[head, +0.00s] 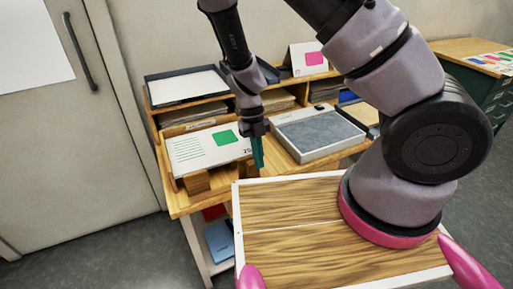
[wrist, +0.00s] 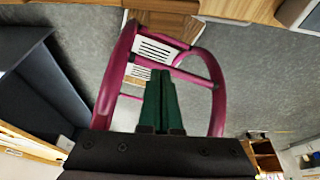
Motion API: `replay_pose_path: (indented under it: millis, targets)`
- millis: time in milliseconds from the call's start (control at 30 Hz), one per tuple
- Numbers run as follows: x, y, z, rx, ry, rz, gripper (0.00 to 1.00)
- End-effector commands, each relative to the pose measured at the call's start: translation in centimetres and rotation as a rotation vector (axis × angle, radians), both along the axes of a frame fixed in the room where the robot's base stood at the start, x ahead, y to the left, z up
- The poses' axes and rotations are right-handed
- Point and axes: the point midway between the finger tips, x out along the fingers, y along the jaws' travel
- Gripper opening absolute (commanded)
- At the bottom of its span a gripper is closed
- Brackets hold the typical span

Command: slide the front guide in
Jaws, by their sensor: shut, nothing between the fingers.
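My gripper (head: 258,160) points down with its green fingers together and nothing between them. It hangs over the desk, between a white card with a green square (head: 223,137) and a white-framed device with a grey flat top (head: 318,133). The gripper also shows in the wrist view (wrist: 160,78), with its fingers shut. I cannot single out the front guide in either view. The device's front edge shows in the head view, but its small parts are too small to tell.
The wooden desk (head: 179,201) has shelves behind with a dark paper tray (head: 187,86) and a card with a pink square (head: 309,57). Wooden blocks (head: 196,182) sit under the green-square card. Grey floor lies around the desk.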

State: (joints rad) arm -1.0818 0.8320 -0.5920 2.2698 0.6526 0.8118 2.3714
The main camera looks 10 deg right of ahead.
Motion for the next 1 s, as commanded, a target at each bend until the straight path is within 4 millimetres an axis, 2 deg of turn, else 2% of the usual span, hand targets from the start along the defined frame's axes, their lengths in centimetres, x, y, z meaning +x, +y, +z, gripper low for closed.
replay_pose_path:
  millis: [33, 200, 300, 433, 600, 900, 1000]
  targets:
    - [-0.4, -0.3, -1.2, -0.004, 0.004, -0.003, 0.00]
    - [-1.6, -0.6, -4.4, -0.003, 0.004, -0.002, 0.00]
    - [0.5, 0.2, -4.1, 0.002, -0.002, 0.002, 0.00]
    - [1.8, 0.6, -4.1, 0.003, -0.001, 0.000, 0.00]
    - [2.5, 0.8, -4.0, 0.001, -0.001, 0.001, 0.00]
    - [2.5, 0.8, -4.0, 0.002, -0.001, 0.001, 0.00]
    - [3.5, 1.1, -4.1, 0.001, -0.001, 0.001, 0.00]
